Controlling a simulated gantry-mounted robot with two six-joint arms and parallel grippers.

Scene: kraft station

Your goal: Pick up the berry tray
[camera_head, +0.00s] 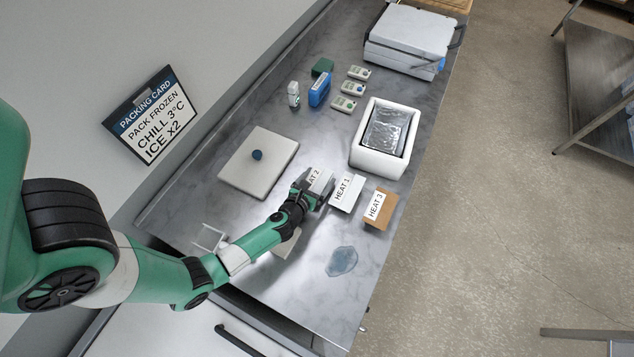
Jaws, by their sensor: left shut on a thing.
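My left gripper (318,190) reaches in from the left over the middle of the steel table. It is shut at the white item labelled "HEAT 2" (316,177), which it partly covers. A white item labelled "HEAT 1" (343,192) and a brown one labelled "HEAT 3" (377,209) stand just to its right. I cannot make out a thing that is clearly a berry tray. A white foam box (362,158) with a silvery film-covered pack (387,130) inside stands beyond. My right gripper is out of view.
A pale slab (237,175) with a dark blue knob lies left of the gripper. Bottles, a blue pack (319,90) and small devices stand behind. A grey-white case (408,42) is at the far end. A clear bluish patch (341,261) lies at the front. A pale item (285,245) is partly under my arm.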

